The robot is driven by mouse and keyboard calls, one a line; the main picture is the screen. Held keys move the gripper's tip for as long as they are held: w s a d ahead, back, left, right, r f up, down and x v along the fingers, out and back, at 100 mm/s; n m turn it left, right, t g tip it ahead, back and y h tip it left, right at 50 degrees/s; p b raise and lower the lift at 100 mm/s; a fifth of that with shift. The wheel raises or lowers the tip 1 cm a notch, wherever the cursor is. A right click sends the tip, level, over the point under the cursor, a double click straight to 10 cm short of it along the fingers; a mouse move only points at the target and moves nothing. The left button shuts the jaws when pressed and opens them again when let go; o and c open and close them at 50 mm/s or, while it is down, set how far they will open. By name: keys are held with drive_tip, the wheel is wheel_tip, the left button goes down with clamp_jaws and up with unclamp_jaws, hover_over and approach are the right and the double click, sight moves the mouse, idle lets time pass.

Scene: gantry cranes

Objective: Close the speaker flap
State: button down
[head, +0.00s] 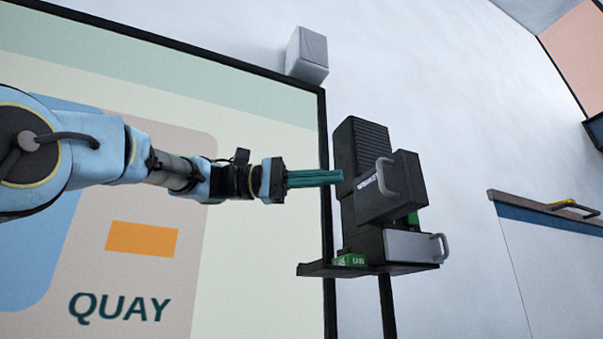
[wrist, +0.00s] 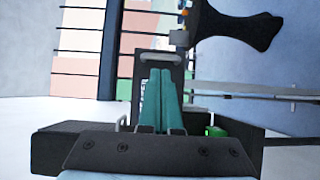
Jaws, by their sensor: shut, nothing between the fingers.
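A black unit (head: 361,145) with a ribbed upper part stands on a dark wall shelf. A dark flap-like panel (head: 405,190) with a grey handle and a white label, too small to read surely, juts out from its front. I take this panel as the speaker flap, but cannot tell how far it is open. In the wrist view a dark panel (wrist: 131,60) with a grey handle at its top shows behind my fingers. My gripper (head: 341,177), with teal fingers, is shut and empty. Its tips (wrist: 160,72) are just left of the unit in the head view; contact cannot be told.
A lower drawer-like front (head: 412,247) in grey has its own handle. Small green boxes (head: 350,260) sit on the shelf (head: 315,269). A grey wall box (head: 307,55) is above. A large QUAY board (head: 250,270) lies behind my arm.

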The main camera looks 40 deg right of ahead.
sight(378, 190)
drive_tip(key=p+x, duration=0.1)
drive_tip(key=x, duration=0.5)
drive_tip(key=shift+p, duration=0.4)
